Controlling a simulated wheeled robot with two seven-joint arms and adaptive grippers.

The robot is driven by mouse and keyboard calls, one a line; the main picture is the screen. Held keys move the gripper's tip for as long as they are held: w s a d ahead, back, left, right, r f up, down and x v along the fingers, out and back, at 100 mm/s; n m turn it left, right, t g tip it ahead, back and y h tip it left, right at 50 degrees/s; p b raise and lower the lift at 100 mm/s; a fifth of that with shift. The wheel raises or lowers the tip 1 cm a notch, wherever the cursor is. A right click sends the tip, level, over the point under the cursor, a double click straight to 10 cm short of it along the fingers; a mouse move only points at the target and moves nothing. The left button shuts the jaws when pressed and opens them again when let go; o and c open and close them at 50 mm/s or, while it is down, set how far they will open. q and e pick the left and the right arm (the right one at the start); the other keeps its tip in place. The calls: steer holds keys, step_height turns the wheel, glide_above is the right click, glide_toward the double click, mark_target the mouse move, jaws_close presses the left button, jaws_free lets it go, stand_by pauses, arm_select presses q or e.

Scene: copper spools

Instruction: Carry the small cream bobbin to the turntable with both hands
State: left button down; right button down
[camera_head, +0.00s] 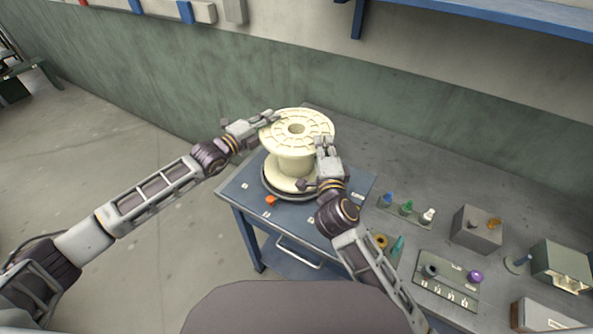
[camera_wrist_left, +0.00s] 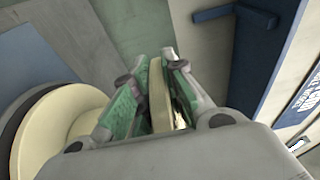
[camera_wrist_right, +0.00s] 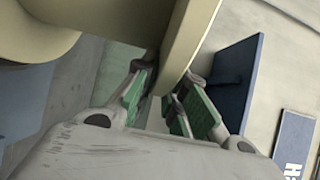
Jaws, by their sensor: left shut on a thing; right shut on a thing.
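The cream bobbin (camera_head: 294,165) stands upright on or just above the dark round turntable (camera_head: 268,190), on the blue table. A gap under its lower flange cannot be made out. My left gripper (camera_head: 272,118) is shut on the left edge of its upper flange. In the left wrist view the flange edge (camera_wrist_left: 160,95) is between the green finger pads. My right gripper (camera_head: 322,146) is shut on the right front edge of the upper flange. In the right wrist view that flange (camera_wrist_right: 190,40) runs between the finger pads (camera_wrist_right: 168,98). Much of the turntable is hidden under the bobbin.
The blue table (camera_head: 240,190) carries an orange piece (camera_head: 270,201) in front of the turntable. A grey bench to the right holds small bottles (camera_head: 407,207), a grey box (camera_head: 476,229) and a tray with a purple ball (camera_head: 475,277). A green wall stands behind.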

arm_select(q)
steer(key=shift+f+b, duration=0.3)
steer(key=shift+f, duration=0.05)
arm_select(e)
steer(key=shift+f, duration=0.35)
arm_select(q)
steer(key=c, duration=1.5)
jaws_free()
arm_select(e)
steer(key=c, duration=1.5)
jaws_free()
arm_select(q)
steer(key=shift+o, duration=0.2)
arm_select(e)
steer(key=shift+o, duration=0.2)
arm_select(q)
steer(key=shift+s+a, duration=0.1)
steer(key=shift+a, duration=0.05)
steer(key=v, duration=1.1)
steer(key=shift+s+a, duration=0.25)
arm_select(e)
steer(key=shift+s, duration=0.1)
steer(key=s, duration=1.1)
steer(key=shift+s+d, duration=0.3)
steer(key=shift+s, duration=0.1)
